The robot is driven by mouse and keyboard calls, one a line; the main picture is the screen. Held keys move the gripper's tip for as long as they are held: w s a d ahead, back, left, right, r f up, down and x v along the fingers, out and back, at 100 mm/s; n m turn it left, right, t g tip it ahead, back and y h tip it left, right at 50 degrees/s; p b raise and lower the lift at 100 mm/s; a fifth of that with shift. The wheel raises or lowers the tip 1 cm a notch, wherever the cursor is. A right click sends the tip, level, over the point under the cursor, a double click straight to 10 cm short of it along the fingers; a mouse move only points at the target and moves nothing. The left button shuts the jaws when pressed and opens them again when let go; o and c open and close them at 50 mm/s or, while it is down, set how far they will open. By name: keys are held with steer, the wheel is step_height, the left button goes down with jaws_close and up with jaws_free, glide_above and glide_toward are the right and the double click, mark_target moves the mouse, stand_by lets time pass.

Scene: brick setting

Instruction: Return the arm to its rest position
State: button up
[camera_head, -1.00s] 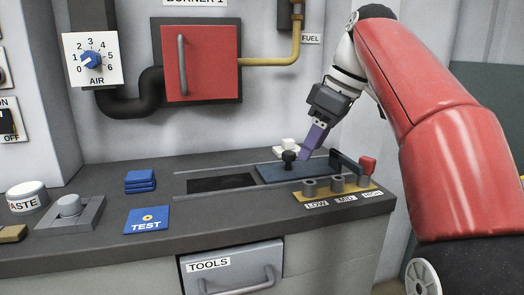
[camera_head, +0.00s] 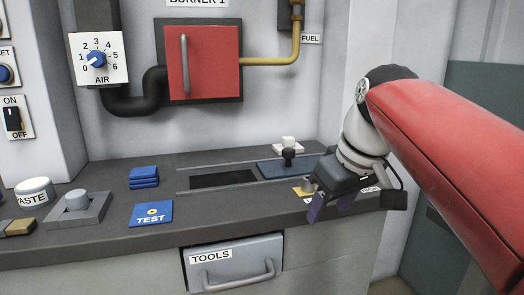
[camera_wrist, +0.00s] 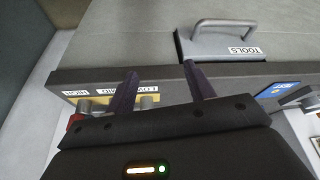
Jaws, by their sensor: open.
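My gripper (camera_head: 330,207) is at the right front edge of the counter in the head view, its purple fingers pointing down and left. In the wrist view my gripper (camera_wrist: 163,80) shows two dark purple fingers spread apart with nothing between them. My red arm reaches in from the right. The gripper covers much of the yellow LOW-MID-HIGH plate (camera_head: 301,192). That plate also shows behind the fingers in the wrist view (camera_wrist: 88,108).
The grey counter (camera_head: 235,215) holds a dark slot, a blue sliding plate (camera_head: 270,171) with a black knob, blue blocks (camera_head: 143,177) and a TEST card (camera_head: 152,214). The TOOLS drawer (camera_head: 232,267) is below. A red burner door (camera_head: 202,62) is on the wall.

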steer(key=s+d+f+m+h, duration=0.1)
steer(key=s+d+f+m, duration=0.1)
steer(key=s+f, duration=0.4)
steer(key=s+d+f+m+t+h, duration=0.1)
steer(key=s+f+m, duration=0.2)
steer(key=f, duration=0.9)
steer(key=s, duration=0.3)
steer(key=shift+s+d+m+t, duration=0.3)
steer(key=shift+d+m, duration=0.05)
steer(key=shift+m, duration=0.05)
steer(key=shift+f, duration=0.25)
steer(key=shift+c, duration=0.4)
